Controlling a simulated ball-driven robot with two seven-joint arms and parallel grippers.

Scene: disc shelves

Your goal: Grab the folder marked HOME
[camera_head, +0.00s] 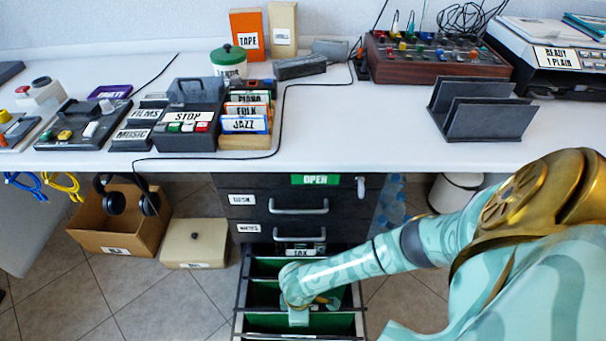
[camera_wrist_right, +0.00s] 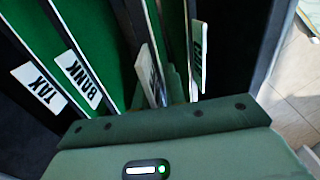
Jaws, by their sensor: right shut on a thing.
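The open bottom drawer (camera_head: 238,318) holds green hanging folders with white tabs. In the right wrist view, the TAX folder tab (camera_wrist_right: 39,88) and the BANK folder tab (camera_wrist_right: 78,80) are readable at the left. A folder with a steeply angled tab (camera_wrist_right: 151,76) stands in the middle; I cannot read its label. Another tab (camera_wrist_right: 197,58) to the right is seen nearly edge-on. No tab reading HOME is legible. My right gripper (camera_head: 299,304) reaches down into the drawer and is shut on a folder; its fingertips are largely hidden. My left gripper is not in view.
Above are closed drawers with handles (camera_head: 299,208) and a green OPEN label (camera_head: 315,180). The white desk (camera_head: 350,140) overhangs them.

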